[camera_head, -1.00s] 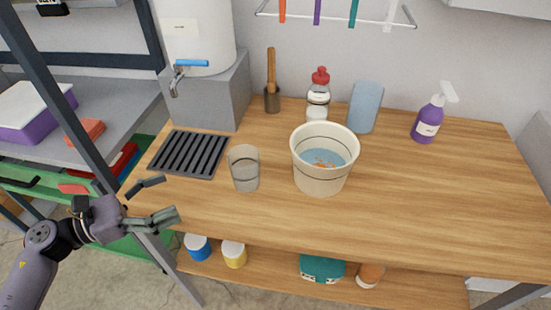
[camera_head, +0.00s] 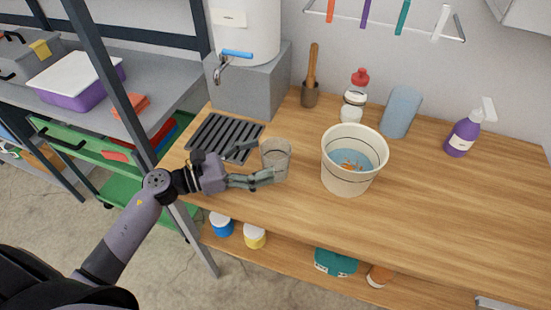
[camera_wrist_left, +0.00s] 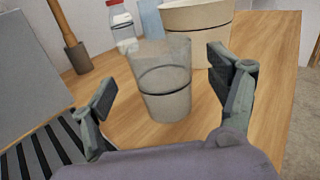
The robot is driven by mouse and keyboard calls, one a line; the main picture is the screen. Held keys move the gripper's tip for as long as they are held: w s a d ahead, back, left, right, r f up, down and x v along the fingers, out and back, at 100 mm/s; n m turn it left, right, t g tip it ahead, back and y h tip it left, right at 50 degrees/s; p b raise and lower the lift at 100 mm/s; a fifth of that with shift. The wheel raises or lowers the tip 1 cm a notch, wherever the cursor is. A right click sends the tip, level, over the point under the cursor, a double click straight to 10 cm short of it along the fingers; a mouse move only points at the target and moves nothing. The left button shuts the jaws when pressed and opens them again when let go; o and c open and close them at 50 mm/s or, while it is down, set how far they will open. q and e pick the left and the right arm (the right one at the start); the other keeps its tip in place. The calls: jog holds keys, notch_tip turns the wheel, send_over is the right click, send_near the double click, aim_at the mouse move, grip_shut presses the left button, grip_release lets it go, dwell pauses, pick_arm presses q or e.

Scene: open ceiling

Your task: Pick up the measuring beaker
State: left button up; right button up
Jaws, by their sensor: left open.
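The measuring beaker (camera_head: 276,160) is a clear, slightly grey cup with a dark ring, upright on the wooden table. My left gripper (camera_head: 257,163) is open, with its fingers reaching toward the beaker from the left. In the left wrist view the beaker (camera_wrist_left: 165,82) stands upright between the two spread fingers of my left gripper (camera_wrist_left: 163,90), a little ahead of them. I cannot tell whether either finger touches it. My right gripper is not in view.
A white bucket (camera_head: 349,180) with blue contents stands right of the beaker. A black drain grate (camera_head: 213,137) lies behind my left gripper. A bottle (camera_head: 355,97), a blue block (camera_head: 401,112) and a purple spray bottle (camera_head: 463,135) stand at the back. The table's right front is clear.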

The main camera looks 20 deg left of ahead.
aim_at(289, 149)
pick_arm(q)
jog(key=w+d, duration=0.1)
jog(key=w+d+r+p, duration=0.1)
jog(key=d, duration=0.1)
jog(key=shift+w+d+p, duration=0.1)
jog(key=shift+w+p, duration=0.05)
jog(key=shift+p, duration=0.15)
jog(key=shift+w+d+f, duration=0.1)
jog(key=shift+w+d, duration=0.05)
jog(key=shift+d, duration=0.05)
jog(key=shift+c, duration=0.2)
jog(key=c, duration=0.8)
jog(key=shift+c, duration=0.9)
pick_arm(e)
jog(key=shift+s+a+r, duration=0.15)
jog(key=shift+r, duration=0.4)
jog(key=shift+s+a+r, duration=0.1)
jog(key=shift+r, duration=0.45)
